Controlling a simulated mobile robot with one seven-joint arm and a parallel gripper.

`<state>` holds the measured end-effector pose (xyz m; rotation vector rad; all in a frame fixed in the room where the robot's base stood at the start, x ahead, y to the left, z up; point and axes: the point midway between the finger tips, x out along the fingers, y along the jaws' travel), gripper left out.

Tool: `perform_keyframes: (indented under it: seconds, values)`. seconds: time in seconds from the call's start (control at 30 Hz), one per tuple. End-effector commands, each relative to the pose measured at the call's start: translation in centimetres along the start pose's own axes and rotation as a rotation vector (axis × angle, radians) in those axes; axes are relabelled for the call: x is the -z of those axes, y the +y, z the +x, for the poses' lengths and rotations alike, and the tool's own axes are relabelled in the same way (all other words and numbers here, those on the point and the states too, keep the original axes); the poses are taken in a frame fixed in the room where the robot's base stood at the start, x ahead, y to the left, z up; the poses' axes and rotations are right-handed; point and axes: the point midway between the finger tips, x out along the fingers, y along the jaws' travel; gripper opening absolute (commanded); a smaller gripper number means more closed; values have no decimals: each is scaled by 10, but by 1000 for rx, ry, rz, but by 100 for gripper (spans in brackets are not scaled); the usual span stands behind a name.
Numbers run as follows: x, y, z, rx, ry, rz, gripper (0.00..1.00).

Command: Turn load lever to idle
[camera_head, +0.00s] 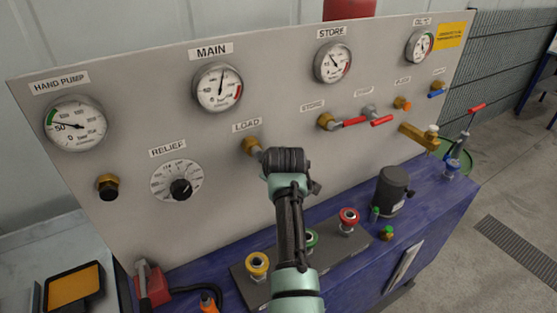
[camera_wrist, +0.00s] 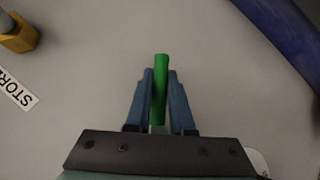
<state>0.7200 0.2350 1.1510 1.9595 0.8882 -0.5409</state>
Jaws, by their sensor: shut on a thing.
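The load valve (camera_head: 251,146) is a brass fitting on the grey panel, under the LOAD label (camera_head: 247,125). My gripper (camera_head: 284,160) is in front of the panel just right of that valve. My own wrist hides the lever in the head view. In the wrist view, the green handle of the load lever (camera_wrist: 161,65) stands between the two blue fingers of my gripper (camera_wrist: 160,90). The fingers are shut on it, and its end sticks out past the fingertips. The lever's joint with the valve does not show there.
The relief dial (camera_head: 178,182) is left of the load valve. The store valve with red lever (camera_head: 352,122) is to the right. Below are several coloured couplings, including a yellow one (camera_head: 257,263) and a red one (camera_head: 348,217), and a dark cylinder (camera_head: 391,188).

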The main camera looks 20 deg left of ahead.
Motion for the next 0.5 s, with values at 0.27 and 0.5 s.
perform_keyframes:
  seconds: [0.27, 0.5]
  values:
    - [3, -20, 4, 180, 52, 179, 0]
    - [8, -32, 2, 308, 88, 306, 0]
